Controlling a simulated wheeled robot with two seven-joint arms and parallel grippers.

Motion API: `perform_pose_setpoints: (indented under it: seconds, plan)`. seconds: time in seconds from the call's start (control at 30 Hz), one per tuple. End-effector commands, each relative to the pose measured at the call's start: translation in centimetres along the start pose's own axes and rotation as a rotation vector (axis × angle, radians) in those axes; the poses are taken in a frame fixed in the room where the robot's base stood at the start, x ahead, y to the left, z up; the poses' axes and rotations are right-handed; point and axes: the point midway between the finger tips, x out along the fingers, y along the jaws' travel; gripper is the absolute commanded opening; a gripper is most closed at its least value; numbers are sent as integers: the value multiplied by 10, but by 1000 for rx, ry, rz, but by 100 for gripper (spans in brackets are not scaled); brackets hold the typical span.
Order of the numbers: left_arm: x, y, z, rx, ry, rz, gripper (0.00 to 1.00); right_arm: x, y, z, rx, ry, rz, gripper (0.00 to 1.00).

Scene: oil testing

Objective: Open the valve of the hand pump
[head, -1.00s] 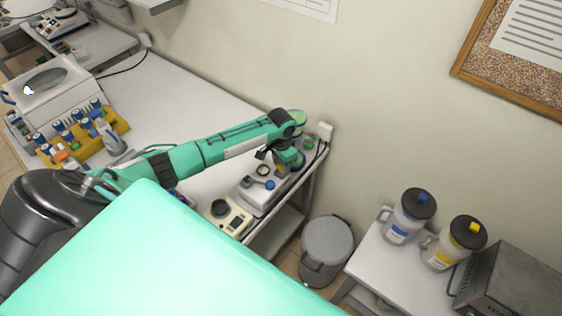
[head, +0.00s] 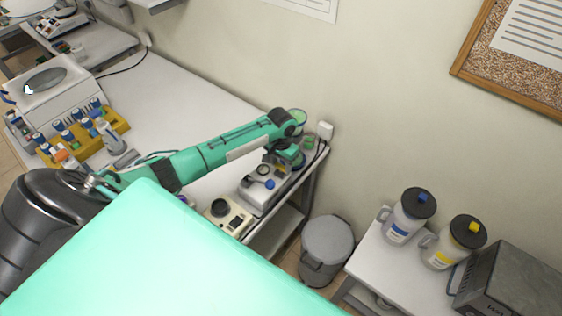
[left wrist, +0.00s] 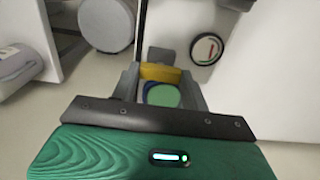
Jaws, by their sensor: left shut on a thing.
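My left arm reaches in from the left, and its gripper (head: 278,163) is at the far end of the bench, low over a small white device (head: 258,198). This device has a round dark-rimmed dial (head: 263,170) and a blue knob (head: 270,184), and looks like the hand pump. In the left wrist view, the gripper (left wrist: 160,92) is shut on a small part with a yellow block (left wrist: 160,73) and a green disc (left wrist: 163,95), probably the valve. A round gauge (left wrist: 207,48) is just right of the fingers. The valve is mostly hidden in the head view. My right gripper is out of view.
A beige instrument (head: 228,215) sits nearer on the bench (head: 165,95). A yellow rack (head: 118,128) of bottles and a white machine (head: 60,90) stand at left. A grey bin (head: 327,245) is beyond the bench's right edge. Two jugs (head: 408,215) stand on a side table.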

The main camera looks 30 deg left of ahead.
Motion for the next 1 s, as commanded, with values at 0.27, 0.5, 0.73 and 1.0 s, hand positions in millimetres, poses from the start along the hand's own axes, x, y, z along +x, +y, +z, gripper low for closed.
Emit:
perform_pose_setpoints:
  seconds: [0.27, 0.5, 0.73, 1.0]
  plan:
    - [-2, -1, -1, -2, 4, 0, 67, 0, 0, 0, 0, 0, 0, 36]
    - [-3, 0, -1, -1, 3, 0, 67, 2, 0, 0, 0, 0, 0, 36]
    - [-33, -1, -2, 1, 7, 0, 67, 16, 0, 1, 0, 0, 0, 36]
    - [-96, -1, -2, -1, 7, 0, 67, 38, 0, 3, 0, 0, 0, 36]
